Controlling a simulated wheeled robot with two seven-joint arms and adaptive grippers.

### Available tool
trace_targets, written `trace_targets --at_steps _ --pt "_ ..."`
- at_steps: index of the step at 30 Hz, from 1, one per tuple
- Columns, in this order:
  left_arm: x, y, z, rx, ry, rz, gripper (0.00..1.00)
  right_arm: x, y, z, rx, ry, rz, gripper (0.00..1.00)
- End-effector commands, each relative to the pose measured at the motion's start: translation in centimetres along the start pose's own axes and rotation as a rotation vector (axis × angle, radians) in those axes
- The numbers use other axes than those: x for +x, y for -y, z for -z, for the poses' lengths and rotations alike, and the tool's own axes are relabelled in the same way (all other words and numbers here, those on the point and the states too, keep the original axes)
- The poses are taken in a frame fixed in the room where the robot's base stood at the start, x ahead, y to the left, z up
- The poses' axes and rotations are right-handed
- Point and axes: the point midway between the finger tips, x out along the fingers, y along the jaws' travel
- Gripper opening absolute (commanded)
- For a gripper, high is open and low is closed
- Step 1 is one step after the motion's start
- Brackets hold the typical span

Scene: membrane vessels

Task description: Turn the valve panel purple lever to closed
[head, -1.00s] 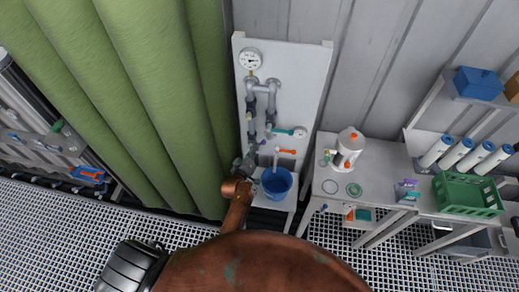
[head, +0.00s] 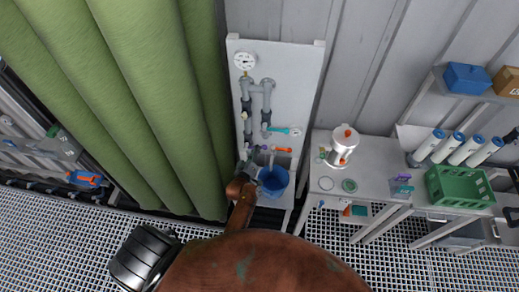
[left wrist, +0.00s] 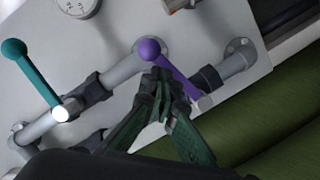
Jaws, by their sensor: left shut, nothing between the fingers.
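The white valve panel (head: 306,75) stands against the back wall, with grey pipes and several levers. The purple lever (head: 259,147) shows small in the head view, near the panel's lower part. In the left wrist view the purple lever (left wrist: 177,72) has a round knob and a rod slanting down-right to its pivot on a grey pipe. My left gripper (left wrist: 162,80) is shut and empty, its tips beside the rod just below the knob; I cannot tell whether they touch. In the head view the left gripper (head: 248,170) is small at the panel's lower left. My right gripper is not in view.
A teal lever (left wrist: 34,80) and an orange lever (head: 284,150) are also on the panel. A blue bucket (head: 273,182) stands right below the levers, close to my left gripper. A bench with a pot (head: 343,145) is at right.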

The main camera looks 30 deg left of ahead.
Motion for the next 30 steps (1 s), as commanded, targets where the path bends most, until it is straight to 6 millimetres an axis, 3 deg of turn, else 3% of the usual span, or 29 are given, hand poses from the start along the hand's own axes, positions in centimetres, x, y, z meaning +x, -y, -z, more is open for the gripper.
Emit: trace_targets --at_steps 30 --pt "0.26 0.13 -0.68 -0.001 -0.003 -0.002 0.00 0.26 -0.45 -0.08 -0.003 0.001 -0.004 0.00"
